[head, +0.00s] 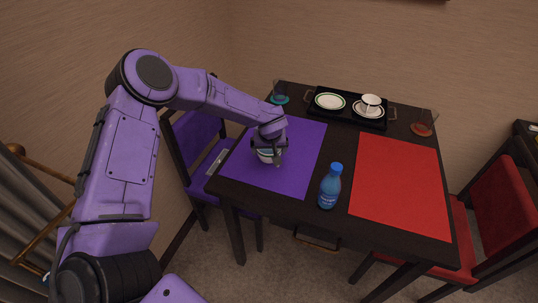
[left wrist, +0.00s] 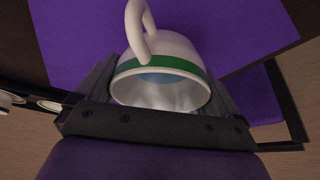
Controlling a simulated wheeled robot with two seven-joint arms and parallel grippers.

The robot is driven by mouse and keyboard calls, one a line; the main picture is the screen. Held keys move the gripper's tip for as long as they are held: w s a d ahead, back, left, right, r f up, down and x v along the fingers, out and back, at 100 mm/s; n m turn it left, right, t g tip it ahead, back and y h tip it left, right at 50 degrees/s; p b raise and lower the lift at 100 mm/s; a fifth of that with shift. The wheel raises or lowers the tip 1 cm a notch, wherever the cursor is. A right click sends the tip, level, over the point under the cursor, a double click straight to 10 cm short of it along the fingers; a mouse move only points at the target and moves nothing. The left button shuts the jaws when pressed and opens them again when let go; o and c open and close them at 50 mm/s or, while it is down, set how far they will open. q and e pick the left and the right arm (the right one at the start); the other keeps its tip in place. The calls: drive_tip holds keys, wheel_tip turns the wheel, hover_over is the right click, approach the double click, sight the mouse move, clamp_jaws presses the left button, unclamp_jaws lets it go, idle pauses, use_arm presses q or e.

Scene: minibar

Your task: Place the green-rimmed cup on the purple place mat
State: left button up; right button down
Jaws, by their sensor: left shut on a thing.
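The green-rimmed cup (left wrist: 165,62) is white with a green band below its rim, and its handle points up in the left wrist view. My left gripper (left wrist: 158,105) is shut on the cup, with one finger on each side. In the head view the cup (head: 266,156) shows under my left gripper (head: 268,150), over the purple place mat (head: 296,150). The mat also fills much of the left wrist view (left wrist: 80,40). I cannot tell whether the cup's base touches the mat. My right gripper is not in view.
A blue bottle (head: 329,188) stands between the purple mat and the red place mat (head: 400,188). A black tray (head: 347,113) at the back holds a green-rimmed saucer (head: 330,101) and a white cup (head: 371,102) on a saucer. Purple and red chairs flank the table.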

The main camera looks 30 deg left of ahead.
use_arm(q)
drive_tip(key=shift+f, duration=1.6)
drive_tip(key=o, duration=0.8)
drive_tip(key=shift+f, duration=0.1)
drive_tip(key=v, duration=1.2)
